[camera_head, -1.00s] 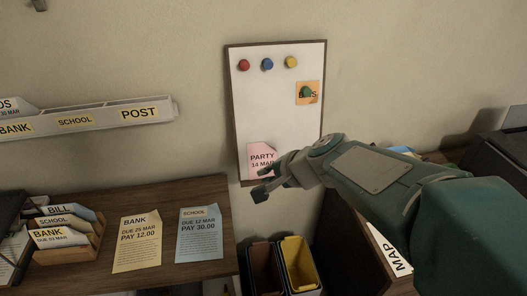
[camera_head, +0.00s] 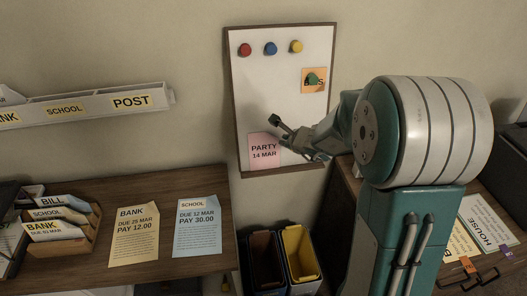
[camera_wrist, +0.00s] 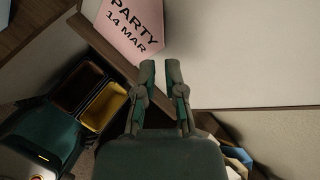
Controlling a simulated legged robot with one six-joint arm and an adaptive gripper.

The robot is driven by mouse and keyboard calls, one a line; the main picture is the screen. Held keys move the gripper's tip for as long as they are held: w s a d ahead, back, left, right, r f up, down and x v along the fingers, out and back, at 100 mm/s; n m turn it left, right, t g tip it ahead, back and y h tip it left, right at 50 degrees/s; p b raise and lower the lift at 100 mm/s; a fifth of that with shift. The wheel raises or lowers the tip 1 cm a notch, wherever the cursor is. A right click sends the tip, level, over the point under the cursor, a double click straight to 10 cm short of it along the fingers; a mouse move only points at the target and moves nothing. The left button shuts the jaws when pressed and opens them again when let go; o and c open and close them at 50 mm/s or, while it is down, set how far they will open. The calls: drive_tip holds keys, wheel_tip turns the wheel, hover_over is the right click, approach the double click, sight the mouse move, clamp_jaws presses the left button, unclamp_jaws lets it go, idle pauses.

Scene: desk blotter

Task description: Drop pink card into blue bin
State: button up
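The pink card (camera_head: 264,149), printed "PARTY 14 MAR", is flat on the lower left of the whiteboard (camera_head: 285,95). It also shows at the top of the wrist view (camera_wrist: 135,25). My gripper (camera_head: 280,132) is beside the card's right edge, its fingers apart and empty; in the wrist view its fingertips (camera_wrist: 160,68) are just below and right of the card, with a gap between them. Two bins stand below the board: one with a brown inside (camera_head: 264,252), one with a yellow inside (camera_head: 300,250). I cannot make out a clearly blue bin.
Red (camera_head: 245,50), blue (camera_head: 270,48) and yellow (camera_head: 296,46) magnets line the board's top; a green one (camera_head: 313,79) sits on an orange note. A left desk holds letters (camera_head: 134,233) and a sorter (camera_head: 52,228). A right cabinet holds more papers (camera_head: 487,228).

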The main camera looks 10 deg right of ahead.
sight(277, 139)
drive_tip(key=x, duration=0.5)
drive_tip(key=shift+w+f, duration=0.1)
drive_tip(key=shift+w, duration=0.35)
drive_tip(key=shift+w+a+f, duration=0.25)
drive_tip(key=shift+w, duration=0.1)
clamp_jaws()
drive_tip(key=shift+d, duration=0.1)
